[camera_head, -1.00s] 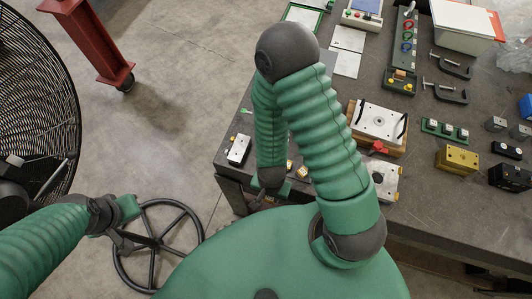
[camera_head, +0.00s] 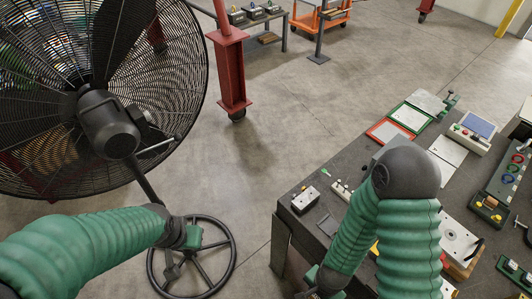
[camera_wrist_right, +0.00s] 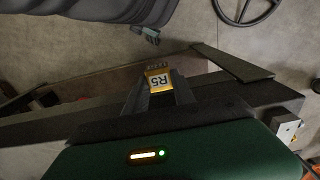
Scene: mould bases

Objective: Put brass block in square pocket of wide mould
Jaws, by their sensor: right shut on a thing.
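My right gripper (camera_wrist_right: 157,90) is shut on a small block with brass-yellow edges and a white label reading R5 (camera_wrist_right: 158,80), seen in the right wrist view. In the head view my right gripper (camera_head: 318,290) is low at the table's near edge, and the block is too hidden to make out there. A pale metal plate with dark handles on a brown base (camera_head: 458,240), possibly a mould, is partly behind my right arm. I cannot tell which thing is the wide mould, and no square pocket shows clearly. My left gripper (camera_head: 174,268) hangs away from the table; its jaws are unclear.
A big fan (camera_head: 110,125) and its round wheel base (camera_head: 232,245) stand at left. A small silver block (camera_head: 305,200) lies at the table's left corner. Green and red framed sheets (camera_head: 390,131) and a tool rack (camera_head: 505,180) lie farther back. A red column (camera_head: 231,70) stands behind.

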